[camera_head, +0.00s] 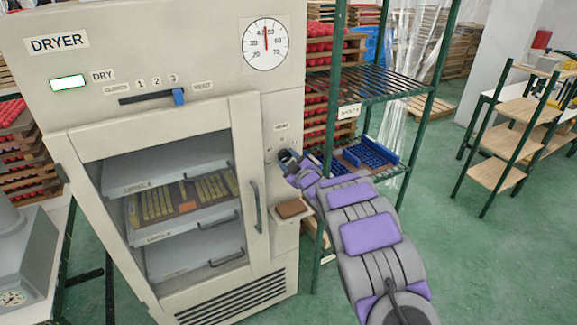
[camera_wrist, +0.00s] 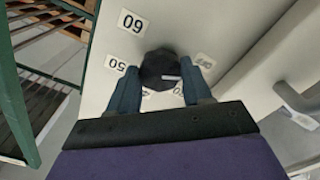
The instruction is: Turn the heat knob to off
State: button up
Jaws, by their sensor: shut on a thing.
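The heat knob (camera_wrist: 158,66) is dark and round and sits on the pale dryer front. My gripper (camera_wrist: 160,82) is shut on it, with one dark blue finger on each side. A short white mark (camera_wrist: 171,78) shows on the knob's near edge. Labels reading 60 (camera_wrist: 132,21) and 50 (camera_wrist: 116,64) lie to its left; the label at its right (camera_wrist: 204,61) is too small to read surely. In the head view my gripper (camera_head: 287,157) is at the dryer's right front, under a small label, and largely hides the knob.
The dryer door (camera_head: 240,110) is shut, with trays behind its glass and a vertical handle (camera_head: 256,206). A small ledge with a brown pad (camera_head: 291,208) juts out below my gripper. A green metal rack (camera_head: 370,84) stands close on the right.

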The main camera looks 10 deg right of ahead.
jog(key=shift+f+n+b, duration=0.3)
jog(key=shift+n+b, duration=0.1)
jog(key=shift+n, duration=0.2)
jog(key=shift+r, duration=0.1)
jog(key=o, duration=0.8)
jog(key=shift+c, duration=0.2)
jog(key=shift+o, duration=1.4)
jog(key=shift+r, duration=0.15)
jog(key=p+v, duration=0.2)
jog(key=v, duration=1.5)
jog(key=shift+s+p, duration=0.15)
jog(key=shift+p, duration=0.2)
